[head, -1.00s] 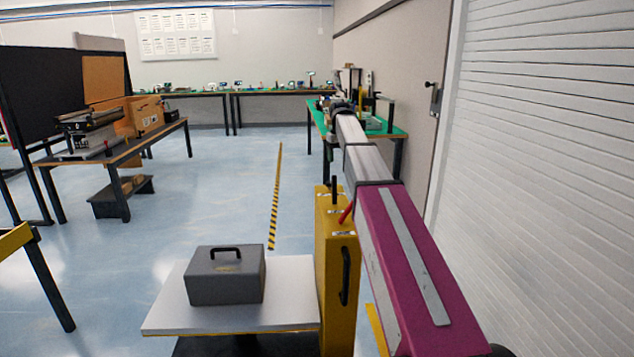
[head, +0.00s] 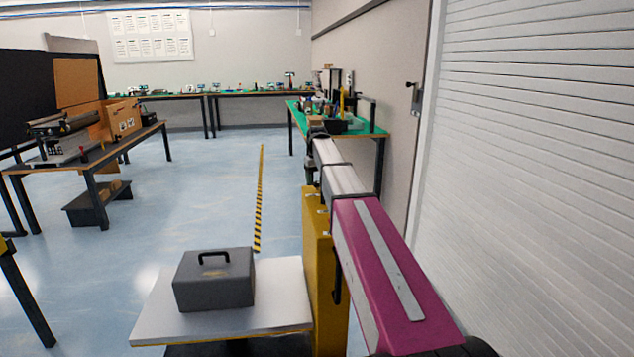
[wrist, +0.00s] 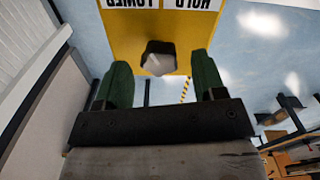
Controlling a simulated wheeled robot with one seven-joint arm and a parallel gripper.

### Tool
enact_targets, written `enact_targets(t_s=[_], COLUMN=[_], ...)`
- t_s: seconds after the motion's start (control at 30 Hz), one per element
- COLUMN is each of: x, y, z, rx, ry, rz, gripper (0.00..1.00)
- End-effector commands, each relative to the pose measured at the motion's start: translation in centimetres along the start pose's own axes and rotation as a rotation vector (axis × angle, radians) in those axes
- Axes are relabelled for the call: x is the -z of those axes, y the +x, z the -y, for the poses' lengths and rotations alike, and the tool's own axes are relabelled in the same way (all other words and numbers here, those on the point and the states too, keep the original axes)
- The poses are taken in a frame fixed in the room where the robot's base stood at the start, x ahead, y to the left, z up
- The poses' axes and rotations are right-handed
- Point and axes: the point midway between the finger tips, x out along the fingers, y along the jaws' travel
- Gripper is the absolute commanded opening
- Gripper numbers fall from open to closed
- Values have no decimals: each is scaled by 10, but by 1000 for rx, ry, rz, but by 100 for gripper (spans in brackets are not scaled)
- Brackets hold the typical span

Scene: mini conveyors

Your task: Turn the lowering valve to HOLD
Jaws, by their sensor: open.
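The yellow lift cabinet (head: 318,270) stands beside the platform in the head view, partly behind my arm. In the wrist view its yellow face (wrist: 120,40) fills the upper middle, with upside-down HOLD (wrist: 192,3) and LOWER (wrist: 132,3) labels at the top edge. A dark valve knob (wrist: 158,47) with a pale grey end shows below the labels. My gripper (wrist: 162,75) is open, with one green finger on each side of the knob in the picture. I cannot tell whether either finger touches it. In the head view my arm hides the gripper and valve.
A grey box with a handle (head: 214,280) rests on the white platform (head: 270,318) left of the cabinet. A green-topped bench (head: 375,131) stands beyond my arm. A shutter wall (head: 540,150) lies close on the right. Open blue floor (head: 200,190) lies left of the cabinet.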

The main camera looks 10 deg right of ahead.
Motion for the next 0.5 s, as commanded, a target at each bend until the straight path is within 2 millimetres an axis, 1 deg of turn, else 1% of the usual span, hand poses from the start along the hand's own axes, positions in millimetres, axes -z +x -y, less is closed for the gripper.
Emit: enact_targets(t_s=[0.03, 0.13, 0.4, 0.43, 0.47, 0.5], x=[0, 0, 0, 0, 0, 0], y=[4, 9, 10, 10, 10, 10], z=[0, 0, 0, 0, 0, 0], rx=[0, 0, 0, 0, 0, 0], ry=[0, 0, 0, 0, 0, 0], rz=[1, 1, 0, 0, 0, 0], gripper=[64, 64, 64, 60, 51, 38])
